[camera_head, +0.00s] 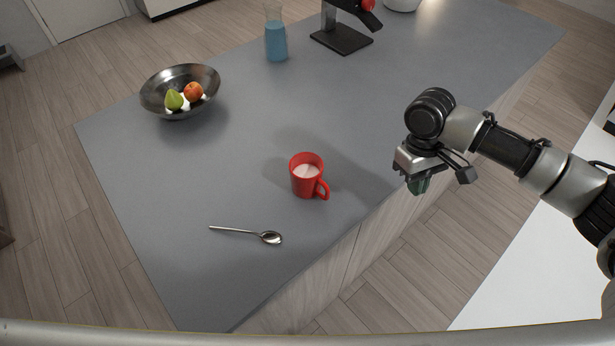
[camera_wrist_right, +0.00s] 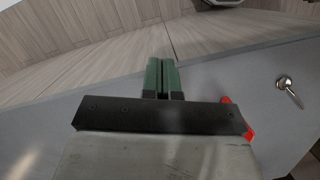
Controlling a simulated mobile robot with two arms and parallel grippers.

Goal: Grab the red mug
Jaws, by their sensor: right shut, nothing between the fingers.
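The red mug (camera_head: 306,177) stands upright on the grey counter, with a pale pinkish-white content inside and its handle toward the lower right. My right gripper (camera_head: 419,186) is shut and empty, to the right of the mug and apart from it, out by the counter's right edge. In the right wrist view its green fingertips (camera_wrist_right: 161,76) are together. A small part of the red mug (camera_wrist_right: 249,134) shows there beside the gripper body, which hides the rest. My left gripper is not in view.
A spoon (camera_head: 246,234) lies in front of the mug on the counter (camera_head: 190,200). A metal bowl (camera_head: 180,108) with fruit stands at the left. A blue-filled bottle (camera_head: 276,42) and a black stand (camera_head: 342,40) are at the back. The counter around the mug is clear.

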